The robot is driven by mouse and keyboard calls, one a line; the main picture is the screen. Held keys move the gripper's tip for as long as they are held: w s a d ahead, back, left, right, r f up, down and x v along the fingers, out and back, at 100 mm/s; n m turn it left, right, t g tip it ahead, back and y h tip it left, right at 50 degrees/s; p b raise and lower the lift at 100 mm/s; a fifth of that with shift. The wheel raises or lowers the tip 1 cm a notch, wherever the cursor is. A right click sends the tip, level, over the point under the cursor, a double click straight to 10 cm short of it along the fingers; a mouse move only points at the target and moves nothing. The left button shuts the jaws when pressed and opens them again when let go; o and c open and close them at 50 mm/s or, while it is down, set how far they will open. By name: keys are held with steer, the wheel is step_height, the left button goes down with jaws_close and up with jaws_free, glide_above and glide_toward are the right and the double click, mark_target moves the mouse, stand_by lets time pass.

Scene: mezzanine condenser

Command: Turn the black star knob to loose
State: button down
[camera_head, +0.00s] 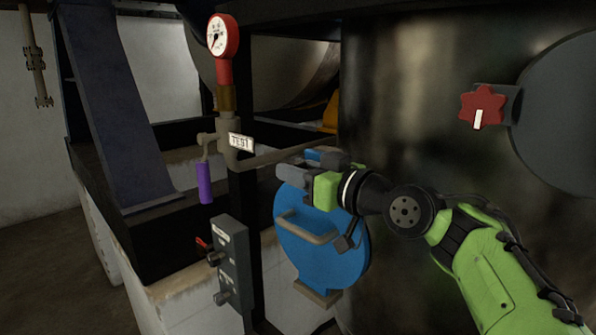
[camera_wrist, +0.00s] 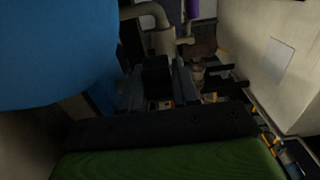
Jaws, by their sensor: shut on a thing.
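My gripper (camera_head: 296,170) is at the upper edge of a round blue cover (camera_head: 285,258), with its fingers pointing left. In the wrist view, my gripper (camera_wrist: 157,88) has its two fingers on either side of a dark block, the black star knob (camera_wrist: 157,75), and is shut on it. The knob's star shape cannot be made out there, and in the head view my fingers hide it. The blue cover (camera_wrist: 55,50) fills the upper left of the wrist view. It has a bar handle (camera_head: 305,228) and another black fitting (camera_head: 345,243) at its lower right.
A pipe with a red gauge (camera_head: 222,36), a TEST tag (camera_head: 241,142) and a purple lever (camera_head: 205,183) stands left of my gripper. A grey box with knobs (camera_head: 232,265) is below it. A red star knob (camera_head: 481,106) is on the tank at right.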

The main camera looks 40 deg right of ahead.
steer(key=g+p, duration=0.2)
steer(key=p, duration=0.1)
steer(key=shift+r, duration=0.35)
steer(key=shift+f+g+p, duration=0.25)
steer(key=shift+g+p, duration=0.35)
steer(key=shift+p, duration=0.15)
steer(key=shift+f, duration=0.1)
steer(key=c, duration=0.9)
jaws_free()
steer(key=v, duration=0.7)
steer(key=shift+s+a+b, duration=0.1)
steer(key=shift+s+b, duration=0.05)
steer(key=shift+b, duration=0.2)
